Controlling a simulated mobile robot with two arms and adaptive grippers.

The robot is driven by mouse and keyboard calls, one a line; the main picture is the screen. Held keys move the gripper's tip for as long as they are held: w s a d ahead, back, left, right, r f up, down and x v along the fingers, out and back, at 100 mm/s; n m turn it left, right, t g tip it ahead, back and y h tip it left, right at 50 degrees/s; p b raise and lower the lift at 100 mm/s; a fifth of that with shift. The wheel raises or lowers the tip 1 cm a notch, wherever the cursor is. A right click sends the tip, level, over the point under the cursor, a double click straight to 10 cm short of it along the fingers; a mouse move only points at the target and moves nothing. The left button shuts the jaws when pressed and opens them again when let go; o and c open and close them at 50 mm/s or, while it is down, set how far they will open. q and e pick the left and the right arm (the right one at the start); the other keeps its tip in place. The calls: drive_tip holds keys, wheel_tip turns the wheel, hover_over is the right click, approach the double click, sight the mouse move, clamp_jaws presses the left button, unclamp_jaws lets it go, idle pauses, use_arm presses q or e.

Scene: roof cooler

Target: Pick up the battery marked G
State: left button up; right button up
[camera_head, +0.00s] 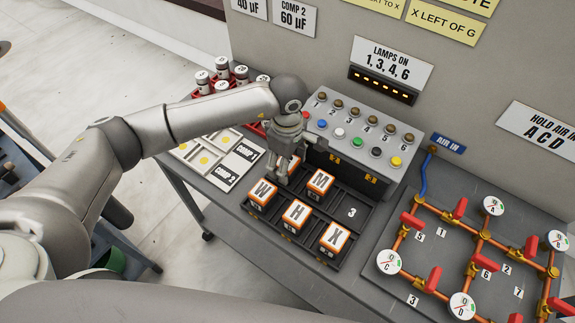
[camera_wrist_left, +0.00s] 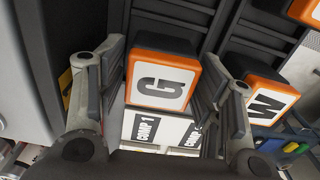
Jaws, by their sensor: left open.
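The battery marked G (camera_wrist_left: 162,78) is a white block with orange edges. In the left wrist view it stands between the two fingers of my left gripper (camera_wrist_left: 165,68), which are spread on either side of it. Whether either finger touches it is unclear. In the head view my left gripper (camera_head: 284,172) points down at the back left of the dark battery tray (camera_head: 362,222), and it hides most of the G battery. The W battery (camera_head: 262,193) is just in front of the gripper. My right gripper is not in view.
The M (camera_head: 319,183), H (camera_head: 296,214) and X (camera_head: 334,238) batteries stand in the tray, and the slot marked 3 is empty. A button panel (camera_head: 365,140) rises close behind. Copper pipes with red valves (camera_head: 433,280) are at right. A COMP card (camera_head: 231,172) lies left.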

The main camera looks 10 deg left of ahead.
use_arm(q)
drive_tip(key=c, duration=1)
drive_tip(key=shift+r, duration=0.1)
